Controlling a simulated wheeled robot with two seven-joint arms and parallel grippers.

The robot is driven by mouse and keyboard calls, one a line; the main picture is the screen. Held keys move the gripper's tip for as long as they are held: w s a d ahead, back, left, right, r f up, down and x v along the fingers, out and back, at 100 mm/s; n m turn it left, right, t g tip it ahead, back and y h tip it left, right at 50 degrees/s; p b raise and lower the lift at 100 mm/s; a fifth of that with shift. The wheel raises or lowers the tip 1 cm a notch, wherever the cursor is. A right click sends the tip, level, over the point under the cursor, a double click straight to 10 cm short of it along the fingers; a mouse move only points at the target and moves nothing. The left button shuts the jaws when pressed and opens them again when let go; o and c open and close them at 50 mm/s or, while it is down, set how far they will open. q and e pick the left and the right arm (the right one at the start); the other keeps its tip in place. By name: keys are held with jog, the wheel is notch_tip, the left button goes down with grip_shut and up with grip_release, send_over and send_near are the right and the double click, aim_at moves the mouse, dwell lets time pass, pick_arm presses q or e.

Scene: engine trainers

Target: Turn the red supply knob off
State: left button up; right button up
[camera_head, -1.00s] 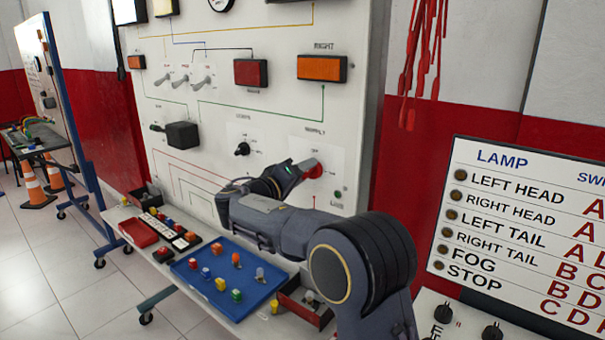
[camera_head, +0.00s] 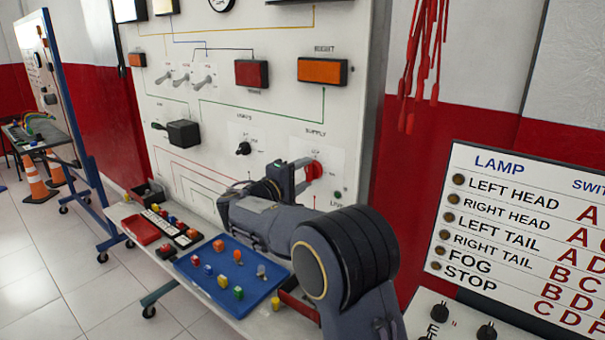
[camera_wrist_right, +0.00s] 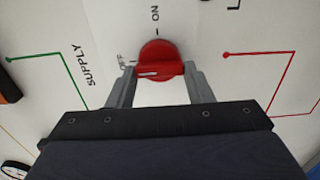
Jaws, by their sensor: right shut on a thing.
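The red supply knob (camera_head: 314,171) is on the white upright board, below the SUPPLY label. In the right wrist view the knob (camera_wrist_right: 160,60) sits between the two fingers of my right gripper (camera_wrist_right: 161,80), which is shut on its raised bar. The bar lies across the picture, and its white mark points left, toward a small label partly hidden by a finger. The ON label (camera_wrist_right: 156,14) is above the knob. In the head view my right gripper (camera_head: 305,175) reaches the knob from the left. My left gripper is not in view.
A black lights knob (camera_head: 243,148) is left of the supply knob. Below the board, a blue tray (camera_head: 235,290) with several small coloured pieces lies on the bench. A lamp chart (camera_head: 520,230) stands at the right. Red leads (camera_head: 425,60) hang on the wall.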

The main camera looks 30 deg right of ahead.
dwell(0.4)
jog(key=o, duration=1)
jog(key=b+v, duration=0.1)
jog(key=v, duration=0.7)
jog(key=shift+d, duration=0.15)
